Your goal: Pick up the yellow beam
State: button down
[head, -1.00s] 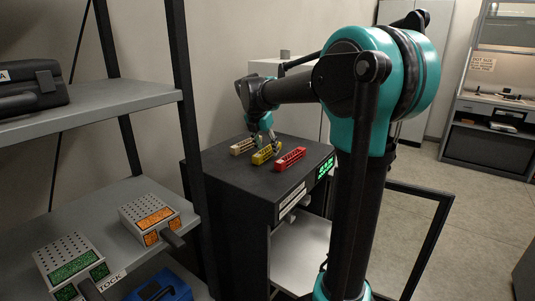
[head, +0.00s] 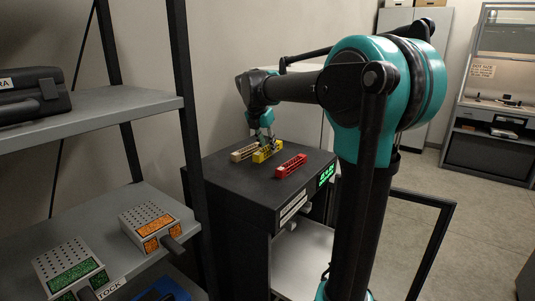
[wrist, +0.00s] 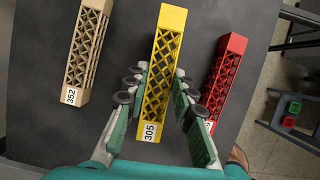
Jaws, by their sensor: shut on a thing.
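The yellow lattice beam (head: 267,151), marked 305, is between the tan and red beams. In the wrist view the yellow beam (wrist: 170,22) runs up the middle between the green-padded fingers. My gripper (wrist: 161,80) is shut on it, one finger along each side. In the head view my gripper (head: 265,141) is over the black cabinet top and holds the beam, which looks slightly raised above the surface. Its underside is hidden.
A tan beam (wrist: 88,45), marked 352, lies left and a red beam (wrist: 225,75) right on the black cabinet (head: 240,188). A shelf rack (head: 90,112) stands left, holding a black case (head: 40,95) and orange-labelled box (head: 155,228).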

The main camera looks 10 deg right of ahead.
aim_at(268, 147)
notch_tip(268, 147, up, 16)
jog(key=shift+r, duration=0.15)
